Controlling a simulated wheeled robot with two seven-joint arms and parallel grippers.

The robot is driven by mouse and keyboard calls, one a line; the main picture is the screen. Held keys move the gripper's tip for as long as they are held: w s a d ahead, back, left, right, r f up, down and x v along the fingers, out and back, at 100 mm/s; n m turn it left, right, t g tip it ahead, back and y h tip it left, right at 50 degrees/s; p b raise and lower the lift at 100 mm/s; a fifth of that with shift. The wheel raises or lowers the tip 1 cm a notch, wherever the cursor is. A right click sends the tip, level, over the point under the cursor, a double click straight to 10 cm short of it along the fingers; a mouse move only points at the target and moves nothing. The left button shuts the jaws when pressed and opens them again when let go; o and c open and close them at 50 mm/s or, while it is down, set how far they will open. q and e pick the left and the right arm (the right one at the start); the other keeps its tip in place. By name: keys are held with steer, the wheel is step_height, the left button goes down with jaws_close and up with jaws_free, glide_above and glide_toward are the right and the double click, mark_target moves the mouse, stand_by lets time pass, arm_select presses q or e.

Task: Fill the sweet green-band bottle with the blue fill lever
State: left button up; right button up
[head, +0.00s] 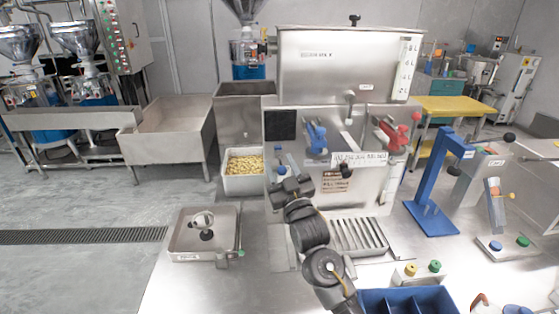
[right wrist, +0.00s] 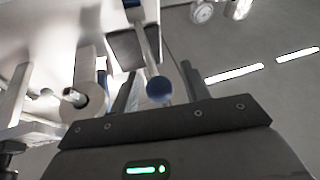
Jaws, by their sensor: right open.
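The steel filling machine (head: 345,65) has a blue tap (head: 316,137) and a red tap (head: 388,134) on its front. A blue ball knob (head: 278,150) shows left of the blue tap. My right gripper (head: 283,172) is just below this knob. In the right wrist view, a lever with a blue ball end (right wrist: 160,90) reaches down between the open fingers of my right gripper (right wrist: 158,82), with no clear grip on it. I cannot clearly make out a green-band bottle. My left gripper is not in view.
A slatted drip tray (head: 358,237) lies below the taps. A blue divided crate (head: 372,296) is at the front. Yellow (head: 410,269) and green (head: 435,266) knobs stand behind it. A blue stand (head: 428,205) is at right. A square steel tray (head: 184,242) lies at left.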

steer(key=shift+w+a+r, duration=0.15)
steer(key=shift+w, duration=0.3)
jaws_close()
